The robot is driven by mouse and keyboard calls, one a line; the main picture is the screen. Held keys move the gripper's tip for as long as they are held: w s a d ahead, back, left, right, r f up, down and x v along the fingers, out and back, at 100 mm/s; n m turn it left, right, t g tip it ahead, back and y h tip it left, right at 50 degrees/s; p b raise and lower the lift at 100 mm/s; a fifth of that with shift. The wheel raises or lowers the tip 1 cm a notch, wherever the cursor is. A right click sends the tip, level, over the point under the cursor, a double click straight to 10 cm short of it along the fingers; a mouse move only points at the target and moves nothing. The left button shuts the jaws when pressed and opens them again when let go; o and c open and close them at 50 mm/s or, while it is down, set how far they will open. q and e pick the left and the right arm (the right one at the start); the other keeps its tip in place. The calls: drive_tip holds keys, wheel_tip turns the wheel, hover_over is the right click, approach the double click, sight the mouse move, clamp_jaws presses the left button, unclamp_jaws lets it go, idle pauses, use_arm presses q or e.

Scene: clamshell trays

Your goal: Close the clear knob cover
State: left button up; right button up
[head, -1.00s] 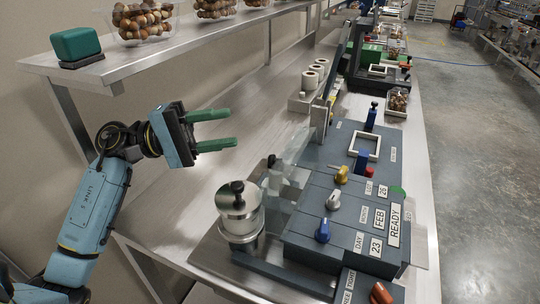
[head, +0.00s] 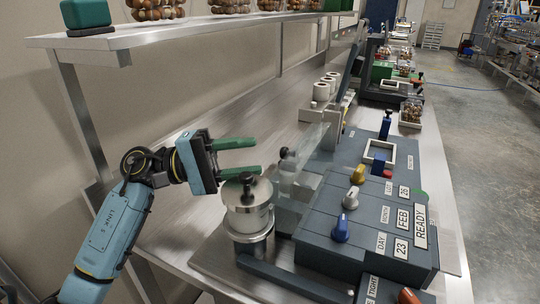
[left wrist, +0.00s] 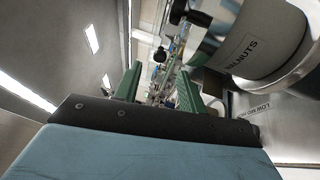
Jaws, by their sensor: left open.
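The clear knob cover (head: 312,142) stands raised along the left side of the grey control box (head: 330,238), and its see-through edges are hard to trace. The blue knob (head: 341,231), grey knob (head: 350,198) and yellow knob (head: 357,174) on the box top are uncovered. My left gripper (head: 257,156) is open and empty, with green fingers pointing right toward the cover, apart from it. It is just behind the steel-lidded canister (head: 247,218). The left wrist view shows both fingers (left wrist: 160,84) spread with nothing between them. My right gripper is not in view.
The canister, labelled walnuts in the left wrist view (left wrist: 252,42), stands close beside the left gripper. A shelf (head: 190,32) with filled clear tubs and a green block (head: 86,13) runs above. White rolls (head: 321,91) stand farther back. Bare steel bench lies behind the gripper.

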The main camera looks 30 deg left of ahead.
sight(281, 153)
use_arm(q)
drive_tip(key=x, duration=0.5)
drive_tip(key=shift+p, duration=0.35)
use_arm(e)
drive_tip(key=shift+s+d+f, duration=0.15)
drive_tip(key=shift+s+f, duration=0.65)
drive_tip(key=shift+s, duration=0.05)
use_arm(q)
drive_tip(key=shift+c, duration=0.2)
clamp_jaws()
